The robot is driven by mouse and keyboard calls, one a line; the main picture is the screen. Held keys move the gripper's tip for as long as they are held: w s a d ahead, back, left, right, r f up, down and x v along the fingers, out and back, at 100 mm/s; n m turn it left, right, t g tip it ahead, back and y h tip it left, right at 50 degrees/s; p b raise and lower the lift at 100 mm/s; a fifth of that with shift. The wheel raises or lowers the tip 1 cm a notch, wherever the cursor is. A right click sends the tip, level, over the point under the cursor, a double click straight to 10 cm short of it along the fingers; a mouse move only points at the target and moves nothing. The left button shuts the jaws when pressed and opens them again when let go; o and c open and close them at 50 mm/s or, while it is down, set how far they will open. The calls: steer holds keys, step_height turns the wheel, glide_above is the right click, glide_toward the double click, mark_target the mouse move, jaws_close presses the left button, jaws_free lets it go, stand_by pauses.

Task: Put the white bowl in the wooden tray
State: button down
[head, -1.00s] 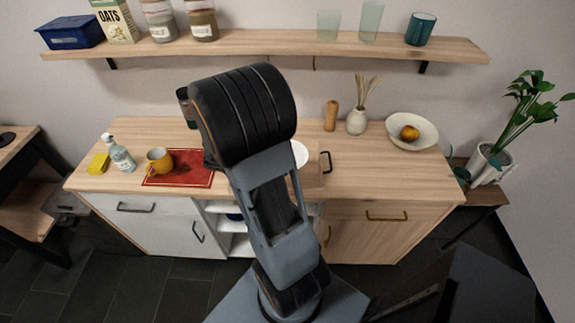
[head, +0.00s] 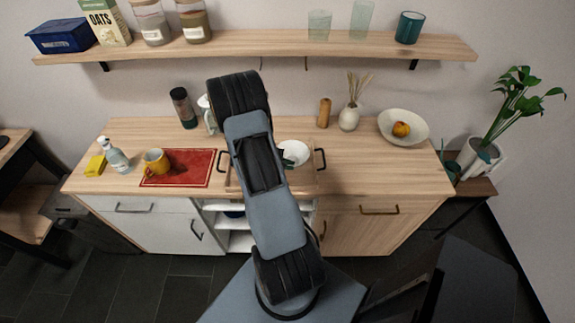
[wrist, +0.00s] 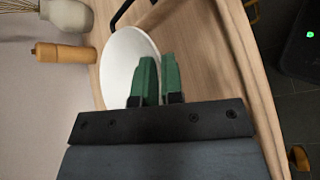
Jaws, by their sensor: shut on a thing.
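The white bowl (head: 296,151) is at the wooden tray (head: 309,182), towards its right black handle, partly hidden by my arm. In the wrist view the bowl (wrist: 120,62) shows tilted in the picture. My gripper (wrist: 160,76) has green fingers, shut on the bowl's rim, one finger on the inner side and one on the outer. The tray is mostly hidden behind my arm in the head view, with its two black handles showing. I cannot tell whether the bowl touches the tray floor or is just above it.
A red mat (head: 195,175) with a yellow mug (head: 156,162) lies left of the tray. A wooden mill (head: 324,113), a vase (head: 349,118) and a fruit bowl (head: 417,138) stand at the back right. The counter's right front is clear. A shelf (head: 260,43) runs above.

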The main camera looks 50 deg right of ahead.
steer(key=shift+f, duration=0.4)
steer(key=c, duration=1.2)
jaws_free()
steer(key=b+v, duration=0.3)
steer(key=v, duration=0.8)
steer(key=s+a+r+t+y, duration=0.1)
steer(key=a+r+t+y, duration=0.2)
steer(key=a, duration=0.5)
steer(key=s+a+r+m+t+y, duration=0.1)
steer(key=s+a+r+t+y, duration=0.1)
steer(key=a+r+t, duration=0.3)
steer(key=s+a+r+m+t+y, duration=0.1)
steer(key=s+a+r+t+y, duration=0.1)
steer(key=a+r, duration=0.7)
steer(key=shift+s+a+r+t+y, duration=0.1)
steer(key=shift+a+t+y, duration=0.85)
steer(key=shift+a, duration=0.6)
